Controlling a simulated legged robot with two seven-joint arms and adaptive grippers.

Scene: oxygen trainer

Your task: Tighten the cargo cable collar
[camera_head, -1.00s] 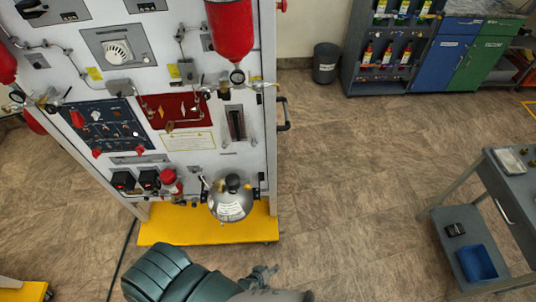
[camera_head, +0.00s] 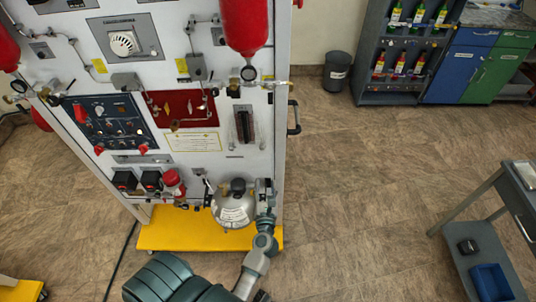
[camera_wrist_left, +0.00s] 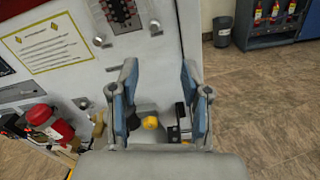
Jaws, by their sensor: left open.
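The cargo cable collar cannot be picked out for certain. A small dark fitting (camera_head: 265,184) sits at the panel's lower right edge, beside the silver cylinder (camera_head: 234,213). My left gripper (camera_head: 265,207) is just below this fitting, right of the cylinder; contact cannot be told. In the left wrist view my left gripper (camera_wrist_left: 160,72) has its two blue-lined fingers apart with a gap between them. A yellow knob (camera_wrist_left: 150,123) and a dark and grey part (camera_wrist_left: 179,132) show between the fingers, farther off. My right gripper is in neither view.
The white trainer panel (camera_head: 215,165) stands on a yellow base (camera_head: 180,235). A dark handle (camera_head: 293,118) sticks out from its right side. A grey cart (camera_head: 465,215) stands at right. The floor between them is clear.

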